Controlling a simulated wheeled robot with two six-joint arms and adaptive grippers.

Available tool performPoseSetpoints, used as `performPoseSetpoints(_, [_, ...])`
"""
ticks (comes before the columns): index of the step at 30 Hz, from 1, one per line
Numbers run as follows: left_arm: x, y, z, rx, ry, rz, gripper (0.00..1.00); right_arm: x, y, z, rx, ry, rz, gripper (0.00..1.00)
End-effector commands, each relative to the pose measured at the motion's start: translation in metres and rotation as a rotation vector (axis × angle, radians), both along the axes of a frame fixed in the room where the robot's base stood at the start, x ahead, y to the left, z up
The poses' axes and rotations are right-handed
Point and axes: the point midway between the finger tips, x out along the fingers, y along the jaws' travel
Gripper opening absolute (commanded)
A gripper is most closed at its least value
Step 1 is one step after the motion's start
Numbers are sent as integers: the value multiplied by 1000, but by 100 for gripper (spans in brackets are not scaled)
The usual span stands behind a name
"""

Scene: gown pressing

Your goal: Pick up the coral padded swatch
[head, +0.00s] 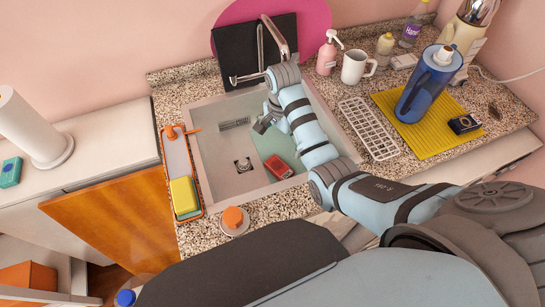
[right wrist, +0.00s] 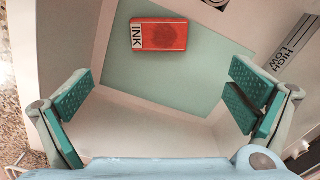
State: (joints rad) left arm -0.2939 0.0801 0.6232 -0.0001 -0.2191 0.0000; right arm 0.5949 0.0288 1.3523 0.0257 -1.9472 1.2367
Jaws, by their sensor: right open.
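In the right wrist view the pad (right wrist: 159,36) shows whole near the top, left of centre, on the green panel (right wrist: 200,75). My right gripper (head: 265,117) is open and empty over the sink, above and apart from the pad. Its two teal-padded fingers (right wrist: 160,100) stand wide apart in the right wrist view, with the pad beyond them. My left gripper is not in view.
The sink (head: 210,160) has walls around the pad, and a faucet (head: 270,35) stands behind. A tray with a yellow sponge (head: 183,194) is at left. A white rack (head: 368,128), mug (head: 354,66) and blue bottle (head: 424,85) on a yellow mat (head: 440,135) crowd the right counter.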

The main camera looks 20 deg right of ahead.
Motion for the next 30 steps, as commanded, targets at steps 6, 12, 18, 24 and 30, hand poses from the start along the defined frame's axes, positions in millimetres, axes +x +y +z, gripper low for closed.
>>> performPoseSetpoints(6, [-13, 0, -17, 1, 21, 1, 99, -2, -1, -61, 0, 5, -3, 100])
performPoseSetpoints(12, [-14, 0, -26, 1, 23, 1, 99, -1, 0, -90, 0, 2, -2, 100])
performPoseSetpoints(18, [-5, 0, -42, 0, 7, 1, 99, 4, 5, -130, 0, 3, 1, 100])
performPoseSetpoints(24, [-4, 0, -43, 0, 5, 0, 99, 4, 5, -137, 0, -1, 0, 100])
performPoseSetpoints(30, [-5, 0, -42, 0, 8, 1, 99, 4, 4, -136, 0, 0, 0, 82])
